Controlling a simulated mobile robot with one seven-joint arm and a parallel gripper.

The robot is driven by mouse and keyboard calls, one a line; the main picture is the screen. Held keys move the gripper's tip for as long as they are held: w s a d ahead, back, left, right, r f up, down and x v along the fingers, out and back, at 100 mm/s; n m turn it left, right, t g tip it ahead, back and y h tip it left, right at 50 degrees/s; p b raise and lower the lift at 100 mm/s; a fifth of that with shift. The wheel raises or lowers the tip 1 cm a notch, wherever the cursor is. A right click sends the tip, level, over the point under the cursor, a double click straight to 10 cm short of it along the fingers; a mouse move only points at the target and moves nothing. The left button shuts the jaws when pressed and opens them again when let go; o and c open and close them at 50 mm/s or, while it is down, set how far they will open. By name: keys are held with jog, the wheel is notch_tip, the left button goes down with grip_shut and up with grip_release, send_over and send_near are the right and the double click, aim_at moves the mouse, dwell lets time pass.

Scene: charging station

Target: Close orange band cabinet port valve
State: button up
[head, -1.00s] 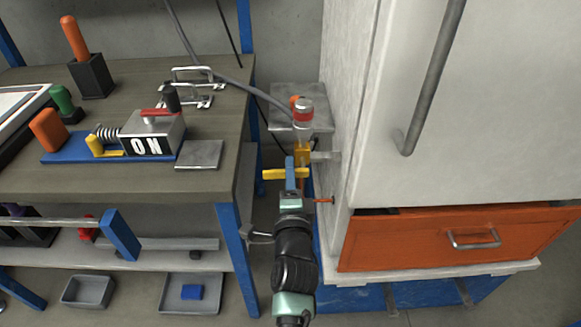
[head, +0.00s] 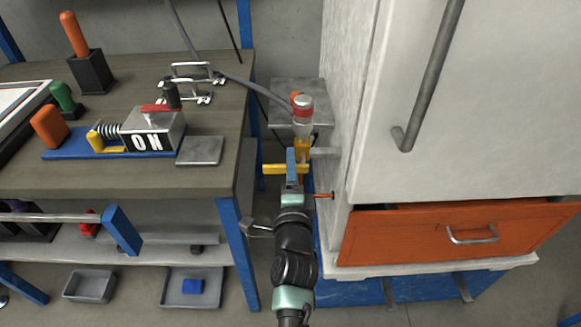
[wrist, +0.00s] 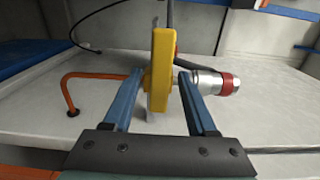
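The port valve sits on the left side of the white cabinet with the orange band (head: 450,236). Its yellow handle (head: 271,168) lies roughly crosswise in the head view, below a clear and red-banded fitting (head: 303,110). In the wrist view the yellow handle (wrist: 162,70) stands upright between my two blue fingers, with the silver and red fitting (wrist: 212,83) to its right. My gripper (wrist: 160,78) is open around the handle, with a gap visible on the left; contact on the right is unclear. My gripper (head: 291,165) partly hides the handle in the head view.
A workbench (head: 120,183) stands close on the left, with an ON switch box (head: 153,135) on it. A bent orange rod (head: 324,196) projects from the cabinet beside my gripper. A grey cable (head: 255,92) runs toward the fitting. The gap between bench and cabinet is narrow.

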jog(key=s+p, duration=0.5)
jog(key=s, duration=0.8)
jog(key=shift+w+r, duration=0.1)
dwell(0.3)
jog(key=w+a+r+n+t+y, duration=0.15)
jog(key=r+n, duration=0.35)
jog(key=r, duration=1)
jog(key=w+a+r+n+t+y, duration=0.1)
jog(key=w+a+r+n+t, duration=0.3)
jog(key=r, duration=1.1)
jog(key=s+d+r+n+t+h, duration=0.15)
jog(key=s+r+n, duration=0.25)
jog(key=s+r, duration=0.6)
jog(key=s+d+r+n+t+h, duration=0.1)
jog(key=s+d+r+n+t, duration=0.3)
jog(key=r, duration=1)
notch_tip(320, 180, up, 20)
jog(key=s+a+n+g+p, duration=0.1)
jog(key=p, duration=1.9)
jog(key=shift+s+a+g, duration=0.2)
jog(key=shift+s+g, duration=0.1)
jog(key=shift+s, duration=0.1)
